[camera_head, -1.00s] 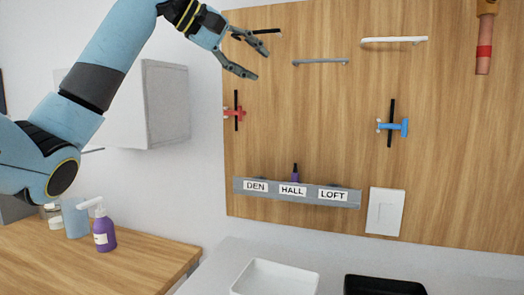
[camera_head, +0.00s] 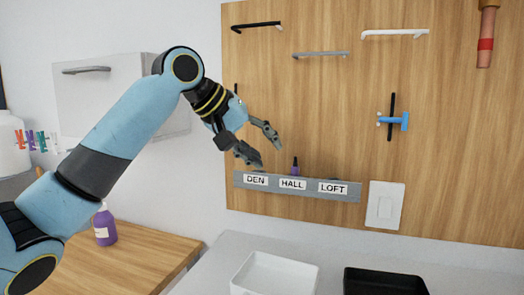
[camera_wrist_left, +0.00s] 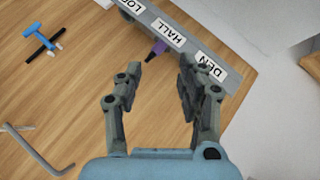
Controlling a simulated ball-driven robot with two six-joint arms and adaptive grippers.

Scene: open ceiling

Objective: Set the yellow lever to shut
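No clearly yellow lever shows in either view. A blue T-shaped lever (camera_head: 394,120) with a black upright bar is on the wooden panel at right; it also shows in the wrist view (camera_wrist_left: 40,42). A red lever seen earlier at the panel's left is now mostly hidden behind my arm. My left gripper (camera_head: 268,156) is open and empty, just above the grey strip (camera_head: 347,202) labelled DEN, HALL and LOFT. A dark-tipped purple piece (camera_head: 295,167) stands above HALL; in the wrist view (camera_wrist_left: 160,46) it lies beyond the open fingers. My right gripper is not in view.
Black (camera_head: 257,26), grey (camera_head: 320,55) and white (camera_head: 395,33) handles are on the panel. A white switch plate (camera_head: 385,206) is right of the strip. White (camera_head: 275,270) and black (camera_head: 383,283) trays stand below.

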